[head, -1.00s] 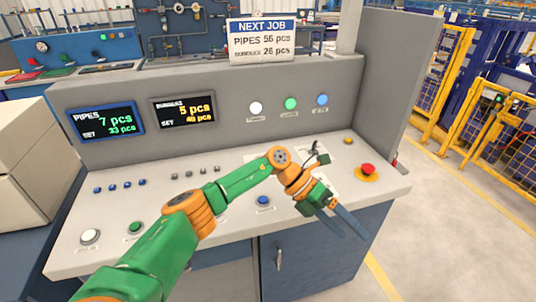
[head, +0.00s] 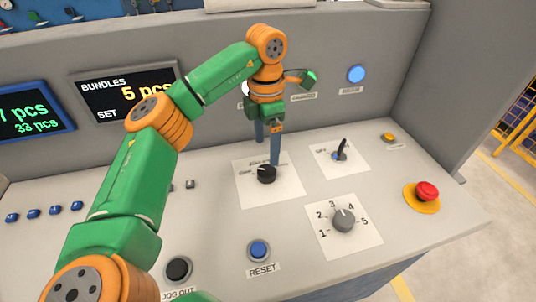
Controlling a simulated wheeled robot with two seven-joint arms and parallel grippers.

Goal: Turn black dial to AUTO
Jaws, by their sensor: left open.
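The black dial (head: 266,174) sits on a white label plate (head: 287,191) in the middle of the grey console. Its label text is partly hidden by my gripper and too small to read fully. My left gripper (head: 267,152) is open and points down just behind the dial. Its two blue fingers are apart; the right finger's tip is close to the dial's back edge, and I cannot tell whether it touches. The left finger is behind and to the left of the dial. My right gripper is not in view.
To the right are a black toggle switch (head: 341,150), a grey numbered knob (head: 344,219) and a red emergency button (head: 427,192). A blue RESET button (head: 259,251) and a black button (head: 178,270) are in front. Displays (head: 126,92) are on the upright panel behind.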

